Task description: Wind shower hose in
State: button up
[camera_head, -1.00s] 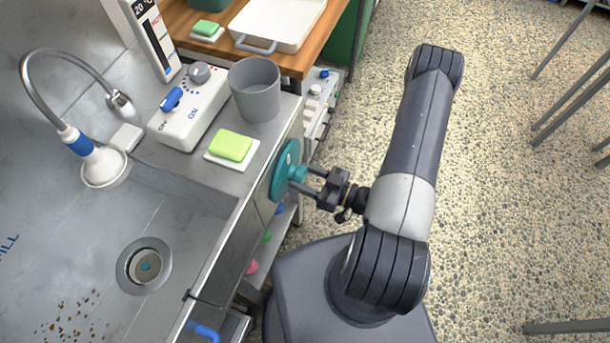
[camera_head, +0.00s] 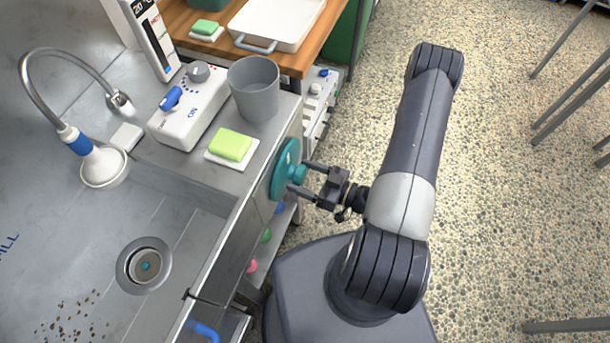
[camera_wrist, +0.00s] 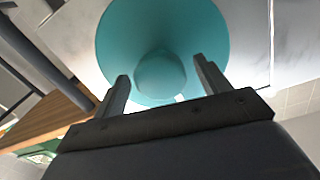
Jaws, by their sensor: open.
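The shower hose (camera_head: 58,62) arches up from the steel counter. The shower head (camera_head: 104,166), white with a blue collar, rests head-down at the tub's edge. A teal round knob or reel wheel (camera_head: 285,168) sits on the counter's front panel; it also shows in the wrist view (camera_wrist: 125,40) with a rounded hub (camera_wrist: 160,74) at its centre. My gripper (camera_head: 306,178) is at this wheel. In the wrist view my gripper (camera_wrist: 160,78) is open, with one finger on each side of the hub; I cannot tell whether they touch it.
A control box (camera_head: 188,112) with a blue lever, a grey cup (camera_head: 255,90) and a green sponge (camera_head: 231,146) stand on the counter above the wheel. A blue handle (camera_head: 203,331) is lower on the front. The floor at right is clear near my arm.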

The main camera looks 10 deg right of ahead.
notch_tip(320, 180, up, 10)
jog(key=p, duration=0.2)
dwell(0.3)
jog(key=shift+f, duration=0.1)
notch_tip(320, 180, down, 10)
jog(key=b, duration=0.2)
dwell(0.6)
dwell(0.4)
